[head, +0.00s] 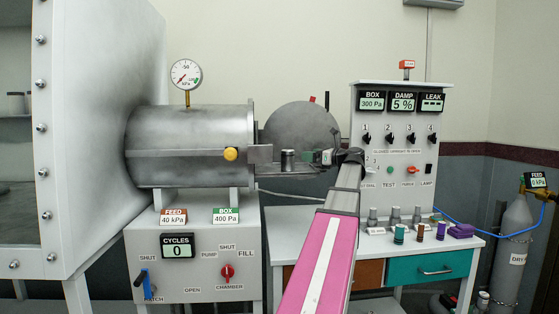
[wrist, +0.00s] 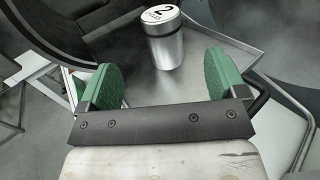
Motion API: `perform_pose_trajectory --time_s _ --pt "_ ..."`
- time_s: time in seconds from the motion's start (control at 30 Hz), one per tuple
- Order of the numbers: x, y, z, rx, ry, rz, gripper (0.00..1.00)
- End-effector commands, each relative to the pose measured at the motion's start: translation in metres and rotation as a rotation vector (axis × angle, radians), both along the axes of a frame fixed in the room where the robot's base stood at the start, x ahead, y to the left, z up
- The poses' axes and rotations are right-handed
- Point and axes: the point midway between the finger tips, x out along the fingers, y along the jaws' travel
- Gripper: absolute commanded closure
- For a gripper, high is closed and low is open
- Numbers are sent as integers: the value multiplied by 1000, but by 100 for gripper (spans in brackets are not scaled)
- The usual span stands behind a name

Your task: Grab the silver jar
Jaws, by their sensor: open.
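The silver jar (wrist: 165,42) stands upright on a metal tray (wrist: 215,60) in the wrist view, its pale lid marked with a 2. In the head view the jar (head: 288,163) sits on the tray in front of the open chamber. My gripper (wrist: 160,80) has its two green pads spread apart with nothing between them. The jar is just beyond the pads, roughly in line with the gap, and appears not to touch them. In the head view my gripper (head: 325,157) is to the right of the jar, its fingers small and partly hidden by the wrist.
The steel chamber (head: 190,147) is left of the jar, with its round door (head: 300,132) swung open behind the tray. The control panel (head: 395,150) stands to the right. Below it, several small jars and coloured pieces lie on a white bench (head: 290,228).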

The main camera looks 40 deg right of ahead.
Motion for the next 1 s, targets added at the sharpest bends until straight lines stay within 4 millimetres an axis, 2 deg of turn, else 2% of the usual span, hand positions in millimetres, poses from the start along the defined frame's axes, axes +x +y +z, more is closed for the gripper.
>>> perform_pose_trajectory --time_s 0.17,0.5,0.77,1.0 --pt "5 2 0 0 0 0 10" --pt "46 20 0 0 1 2 10" --pt "62 28 2 0 0 1 10" --pt "91 42 5 -1 1 2 10"
